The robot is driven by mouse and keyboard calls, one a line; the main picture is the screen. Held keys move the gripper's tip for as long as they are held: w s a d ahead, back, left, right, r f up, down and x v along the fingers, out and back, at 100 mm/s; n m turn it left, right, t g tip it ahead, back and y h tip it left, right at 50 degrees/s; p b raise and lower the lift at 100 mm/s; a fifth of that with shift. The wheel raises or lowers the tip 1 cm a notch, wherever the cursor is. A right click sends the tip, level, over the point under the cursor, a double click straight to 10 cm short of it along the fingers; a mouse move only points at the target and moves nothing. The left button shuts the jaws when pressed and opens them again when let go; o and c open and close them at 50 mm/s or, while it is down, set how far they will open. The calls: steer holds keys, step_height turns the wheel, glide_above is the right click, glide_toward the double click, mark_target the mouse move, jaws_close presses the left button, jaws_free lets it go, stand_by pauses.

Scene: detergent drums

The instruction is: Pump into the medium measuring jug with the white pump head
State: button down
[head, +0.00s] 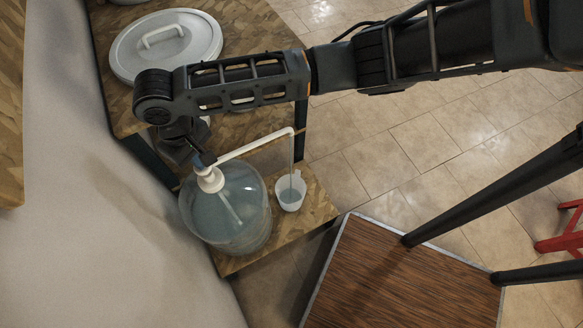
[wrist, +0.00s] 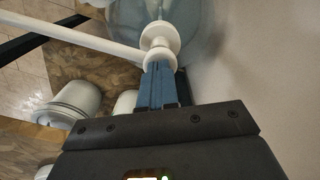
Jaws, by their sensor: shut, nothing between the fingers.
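A clear drum (head: 250,215) of bluish liquid stands on a low wooden shelf. Its white pump head (head: 210,180) has a long spout reaching right, and it also shows in the wrist view (wrist: 159,38). A small white measuring jug (head: 290,192) stands under the spout tip with some bluish liquid inside. A thin stream runs from the tip down into the jug. My gripper (head: 205,161) is shut, with its blue fingertips at the top of the pump head, apparently touching it. In the wrist view the closed fingers (wrist: 157,83) point at the pump head.
A lidded white pot (head: 165,50) stands on the higher wooden surface behind. White containers (wrist: 75,103) show at the left of the wrist view. A dark brown-topped table (head: 400,275) is at the front right. A wall is close on the left.

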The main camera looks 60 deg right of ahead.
steer(key=shift+f, duration=0.6)
step_height(320, 180, up, 6)
steer(key=p, duration=0.5)
steer(key=shift+f, duration=0.15)
steer(key=shift+f, duration=0.15)
